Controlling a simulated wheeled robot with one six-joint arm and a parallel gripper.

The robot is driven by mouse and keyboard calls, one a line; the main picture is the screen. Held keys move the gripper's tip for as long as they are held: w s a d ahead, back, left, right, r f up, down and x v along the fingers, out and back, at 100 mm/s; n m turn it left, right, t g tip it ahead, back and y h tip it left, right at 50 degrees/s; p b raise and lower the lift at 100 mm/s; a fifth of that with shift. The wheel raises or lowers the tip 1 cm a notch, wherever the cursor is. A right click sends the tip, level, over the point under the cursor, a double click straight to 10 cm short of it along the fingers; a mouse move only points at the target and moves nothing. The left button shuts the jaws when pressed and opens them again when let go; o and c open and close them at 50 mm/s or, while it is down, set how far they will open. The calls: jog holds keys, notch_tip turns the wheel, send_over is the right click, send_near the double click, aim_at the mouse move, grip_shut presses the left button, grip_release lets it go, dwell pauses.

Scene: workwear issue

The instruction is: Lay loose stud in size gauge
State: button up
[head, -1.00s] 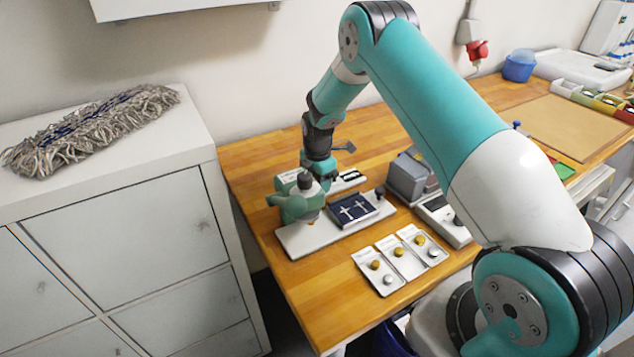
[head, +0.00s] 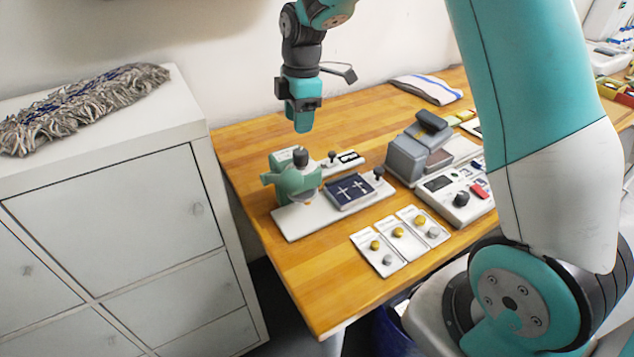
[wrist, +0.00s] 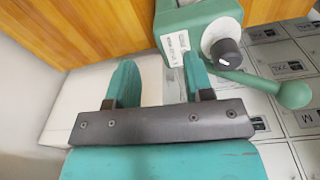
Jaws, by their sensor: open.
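My gripper (head: 302,126) is open and empty, high above the back left of the wooden bench. In the wrist view its two teal fingers (wrist: 160,84) stand apart with nothing between them. Gold studs (head: 398,232) and silver studs (head: 387,259) sit on three white cards (head: 370,263) near the bench's front edge. I cannot tell which stud, if any, is loose. A dark blue pad with two pale cross marks (head: 350,190) lies on a white board (head: 290,224). I cannot make out which thing is the size gauge.
A green press (head: 292,184) with a dark knob stands on the board's left end; it also shows in the wrist view (wrist: 203,38). A grey device (head: 405,158) and a control box (head: 462,195) stand to the right. A white cabinet (head: 120,215) bearing a mop head is left.

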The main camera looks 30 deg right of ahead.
jog(key=s+a+r+m, duration=0.1)
jog(key=s+a+r, duration=0.1)
jog(key=s+a, duration=0.1)
jog(key=s+a+r+m+y, duration=0.1)
jog(key=s+a+r+m, duration=0.1)
jog(key=s, duration=0.4)
jog(key=s+a+r+m, duration=0.1)
jog(key=s+a+r, duration=0.1)
jog(key=s+a, duration=0.1)
jog(key=shift+s+a+r+y, duration=0.15)
jog(key=shift+s+a, duration=0.05)
jog(key=shift+s, duration=0.25)
jog(key=shift+s+a+r+y, duration=0.15)
jog(key=shift+s+a, duration=0.05)
jog(key=shift+s, duration=0.2)
jog(key=s+a+m, duration=0.2)
jog(key=s, duration=0.6)
jog(key=s+a+r+m+y, duration=0.1)
jog(key=s+a+m, duration=0.1)
jog(key=s, duration=0.6)
jog(key=shift+s+a+m+y, duration=0.2)
jog(key=shift+a+m+y, duration=0.1)
jog(key=shift+m, duration=0.5)
